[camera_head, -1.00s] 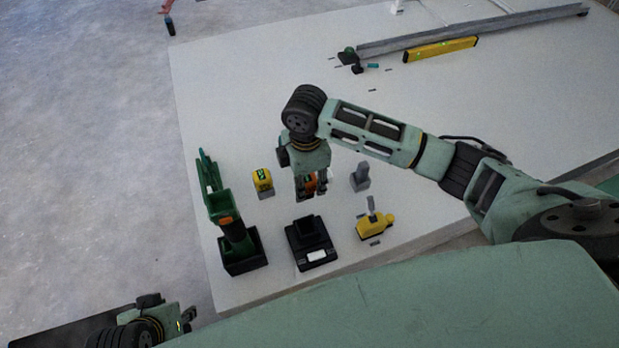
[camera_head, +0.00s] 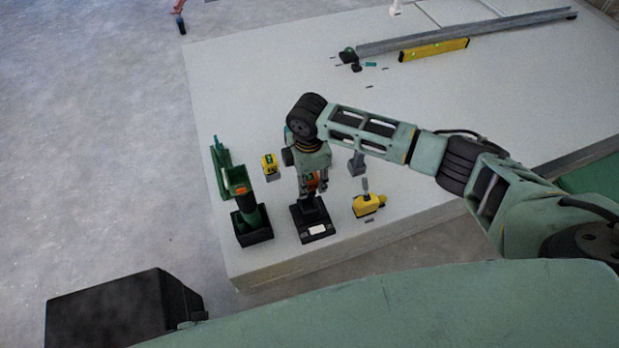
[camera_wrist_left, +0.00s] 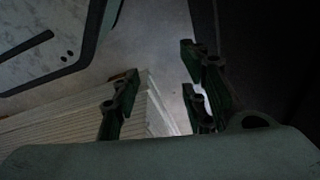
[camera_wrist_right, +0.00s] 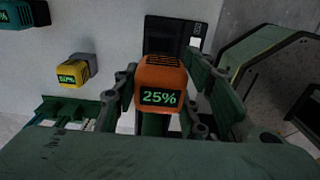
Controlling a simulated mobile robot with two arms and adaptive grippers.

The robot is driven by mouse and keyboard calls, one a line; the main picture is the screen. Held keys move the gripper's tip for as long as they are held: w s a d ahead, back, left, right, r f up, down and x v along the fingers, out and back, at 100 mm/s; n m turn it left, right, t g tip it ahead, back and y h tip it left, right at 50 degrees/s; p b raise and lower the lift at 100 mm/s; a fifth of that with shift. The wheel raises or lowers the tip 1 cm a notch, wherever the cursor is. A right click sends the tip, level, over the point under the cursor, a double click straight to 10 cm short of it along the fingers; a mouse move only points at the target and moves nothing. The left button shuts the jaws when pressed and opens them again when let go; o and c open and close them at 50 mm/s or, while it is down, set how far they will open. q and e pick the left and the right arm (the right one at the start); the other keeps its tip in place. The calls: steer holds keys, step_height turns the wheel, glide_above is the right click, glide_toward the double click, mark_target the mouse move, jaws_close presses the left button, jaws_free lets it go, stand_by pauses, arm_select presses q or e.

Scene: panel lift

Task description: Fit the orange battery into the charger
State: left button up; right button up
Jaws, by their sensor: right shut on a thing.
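The orange battery (camera_wrist_right: 160,80) shows a green "25%" in the right wrist view, between the fingers of my right gripper (camera_wrist_right: 162,100), which is shut on it. The charger also shows behind the battery in the right wrist view (camera_wrist_right: 172,32). I cannot tell whether battery and charger touch. My left gripper (camera_wrist_left: 158,95) is open and empty in the left wrist view, away from the charger.
A yellow battery (camera_head: 270,168) stands left of the gripper, a green tool in a black holder (camera_head: 254,232) farther left. A yellow tool (camera_head: 367,205) and a grey item (camera_head: 357,163) are on the right. A yellow level (camera_head: 435,49) lies far back; the table's middle is clear.

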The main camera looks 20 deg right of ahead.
steer(key=shift+f+b, duration=0.45)
steer(key=shift+b, duration=0.05)
steer(key=shift+f+b, duration=0.5)
steer(key=shift+b, duration=0.1)
steer(key=shift+f+b, duration=0.55)
steer(key=shift+b, duration=0.15)
steer(key=shift+f, duration=0.2)
steer(key=shift+f+b, duration=0.9)
steer(key=shift+b, duration=0.4)
steer(key=shift+f+b, duration=0.45)
steer(key=shift+b, duration=0.2)
arm_select(q)
step_height(320, 180, up, 19)
steer(key=w+t, duration=0.1)
steer(key=shift+w+f, duration=0.15)
steer(key=shift+w, duration=0.2)
